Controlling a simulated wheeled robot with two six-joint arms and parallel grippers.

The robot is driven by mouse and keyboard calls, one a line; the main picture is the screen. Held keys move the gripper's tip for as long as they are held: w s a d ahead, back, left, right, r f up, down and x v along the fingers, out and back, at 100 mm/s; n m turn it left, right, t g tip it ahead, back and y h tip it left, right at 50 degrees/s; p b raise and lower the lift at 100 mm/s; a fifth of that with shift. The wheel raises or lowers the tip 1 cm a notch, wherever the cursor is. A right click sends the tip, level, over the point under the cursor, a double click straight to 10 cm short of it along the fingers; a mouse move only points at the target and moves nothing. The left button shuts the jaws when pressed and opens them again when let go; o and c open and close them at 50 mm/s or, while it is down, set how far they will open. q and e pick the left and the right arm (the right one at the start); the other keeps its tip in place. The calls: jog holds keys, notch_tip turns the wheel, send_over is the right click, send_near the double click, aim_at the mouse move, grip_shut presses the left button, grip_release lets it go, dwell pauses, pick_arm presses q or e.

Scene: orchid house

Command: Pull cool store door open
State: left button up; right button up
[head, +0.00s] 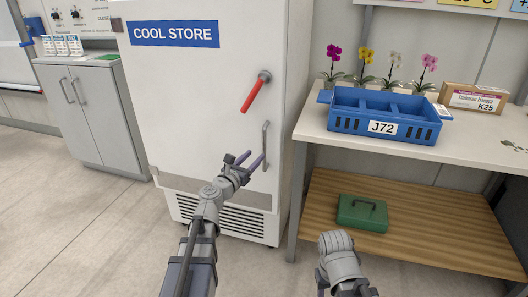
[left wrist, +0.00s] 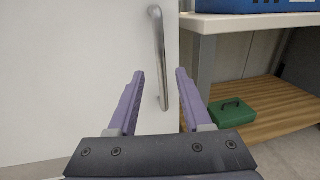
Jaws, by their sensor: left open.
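The cool store door (head: 205,95) is a tall white panel under a blue sign and looks shut. A red lever (head: 252,95) on a grey pivot slants down to the left on it. Below the lever is an upright grey bar handle (head: 265,143) at the door's right edge. My left gripper (head: 247,160) is open and close to the handle's lower part. In the left wrist view, the handle (left wrist: 159,50) shows between the open fingers (left wrist: 160,74), apparently ahead of the tips; contact cannot be told. Part of my right arm shows at the bottom, without visible fingers.
A bench (head: 460,158) stands close right of the cool store, with a blue crate (head: 345,122) marked J72, several orchids and a carton (head: 473,98). A green box (head: 362,213) sits on its lower shelf. A grey cabinet (head: 95,108) stands left. Floor before the door is clear.

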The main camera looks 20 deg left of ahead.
aim_at(263, 148)
pick_arm(q)
jog(key=x, duration=0.7)
jog(key=shift+w+d, duration=0.15)
jog(key=shift+w, duration=0.25)
grip_shut()
dwell(1.1)
